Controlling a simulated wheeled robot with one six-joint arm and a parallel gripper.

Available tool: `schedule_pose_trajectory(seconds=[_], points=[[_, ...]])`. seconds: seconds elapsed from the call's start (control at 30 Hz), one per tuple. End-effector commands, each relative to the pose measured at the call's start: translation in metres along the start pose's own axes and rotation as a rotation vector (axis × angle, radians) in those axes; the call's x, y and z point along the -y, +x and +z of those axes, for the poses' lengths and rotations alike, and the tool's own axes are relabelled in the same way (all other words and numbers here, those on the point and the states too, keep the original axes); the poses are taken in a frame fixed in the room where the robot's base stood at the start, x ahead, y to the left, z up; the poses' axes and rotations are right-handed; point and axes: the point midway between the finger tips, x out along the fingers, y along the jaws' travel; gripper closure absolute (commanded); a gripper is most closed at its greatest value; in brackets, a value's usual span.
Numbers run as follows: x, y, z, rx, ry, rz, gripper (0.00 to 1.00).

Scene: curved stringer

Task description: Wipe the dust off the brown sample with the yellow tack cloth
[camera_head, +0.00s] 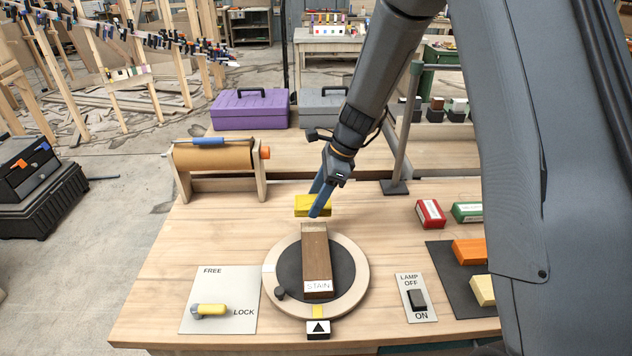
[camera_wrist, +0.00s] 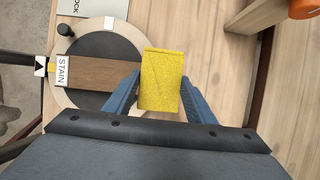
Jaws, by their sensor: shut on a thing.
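The yellow tack cloth (camera_head: 313,205) is a folded block held between the two blue fingers of my gripper (camera_head: 318,196). In the wrist view the cloth (camera_wrist: 161,80) sits between the fingertips of my gripper (camera_wrist: 160,92), near one end of the sample. The brown sample (camera_head: 316,258) lies on the dark centre of a round turntable (camera_head: 357,275), with a white STAIN label (camera_head: 318,287) at its near end. Its far end looks paler. In the wrist view the cloth hides part of the sample (camera_wrist: 103,73); I cannot tell whether they touch.
A FREE/LOCK plate with a yellow lever (camera_head: 209,310) is left of the turntable. A lamp switch (camera_head: 417,299) is right. Red (camera_head: 431,214), green (camera_head: 467,212), orange (camera_head: 469,252) and cream (camera_head: 482,290) blocks lie further right. A paper roll (camera_head: 213,157) stands behind left, a grey post (camera_head: 402,130) behind right.

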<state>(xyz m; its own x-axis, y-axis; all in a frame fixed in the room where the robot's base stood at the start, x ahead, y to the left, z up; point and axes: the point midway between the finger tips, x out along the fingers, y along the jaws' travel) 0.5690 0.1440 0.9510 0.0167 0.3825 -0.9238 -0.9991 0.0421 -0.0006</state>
Motion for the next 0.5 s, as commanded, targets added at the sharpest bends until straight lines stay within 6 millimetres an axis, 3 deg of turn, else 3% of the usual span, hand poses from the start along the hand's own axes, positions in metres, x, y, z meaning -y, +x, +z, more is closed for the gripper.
schedule_pose_trajectory(seconds=[0.3, 0.5], points=[[-0.001, -0.028, 0.011, 0.0, 0.0, 0.0, 0.71], [0.0, -0.033, 0.013, 0.0, 0.001, 0.001, 0.71]])
